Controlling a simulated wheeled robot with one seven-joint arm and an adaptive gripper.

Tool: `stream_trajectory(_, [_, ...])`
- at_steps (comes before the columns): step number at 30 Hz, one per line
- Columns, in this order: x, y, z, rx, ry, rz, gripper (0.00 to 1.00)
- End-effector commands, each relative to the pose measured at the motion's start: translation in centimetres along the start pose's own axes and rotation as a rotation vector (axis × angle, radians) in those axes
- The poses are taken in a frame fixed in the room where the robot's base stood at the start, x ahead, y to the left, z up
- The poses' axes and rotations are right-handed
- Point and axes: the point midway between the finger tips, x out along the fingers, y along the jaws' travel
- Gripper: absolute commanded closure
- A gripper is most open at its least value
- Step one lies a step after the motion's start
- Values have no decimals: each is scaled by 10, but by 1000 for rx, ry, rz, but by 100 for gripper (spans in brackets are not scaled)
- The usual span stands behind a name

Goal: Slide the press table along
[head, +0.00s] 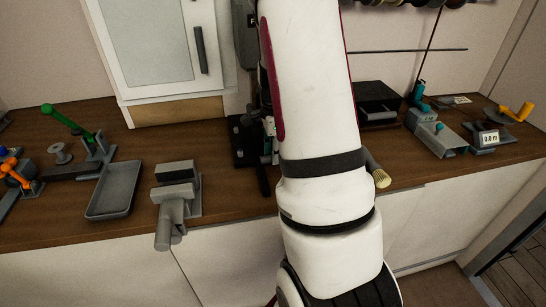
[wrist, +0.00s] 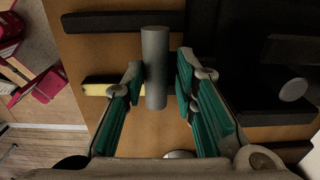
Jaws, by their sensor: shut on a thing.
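My gripper (wrist: 160,75) shows in the wrist view with teal pads on both fingers. It is shut on an upright-looking grey cylinder (wrist: 155,65), which looks like a handle. What the cylinder joins to is not clear. In the head view my white arm hides the gripper and most of what lies behind it. A black machine base (head: 245,150), perhaps part of the press, shows on the bench just left of my arm. The press table itself cannot be told apart for certain. Dark parts (wrist: 250,65) fill the right of the wrist view.
On the wooden bench (head: 120,220) stand a grey vice-like block (head: 178,190), a grey tray (head: 114,190) and a green-handled lever (head: 68,122) at left. At right are a grey channel piece (head: 437,135) and a small display (head: 488,138). A white cabinet (head: 150,45) hangs behind.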

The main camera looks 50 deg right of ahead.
Motion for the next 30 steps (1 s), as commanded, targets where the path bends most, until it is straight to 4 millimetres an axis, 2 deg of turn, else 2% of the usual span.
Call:
stream_trajectory(1, [10,2,-1,2,3,21,98])
stream_trajectory(15, [9,-25,-2,4,3,21,98])
stream_trajectory(16, [9,-24,-2,4,3,22,67])
stream_trajectory(18, [8,-24,-2,4,3,22,51])
stream_trajectory(30, [6,-26,-2,3,2,15,50])
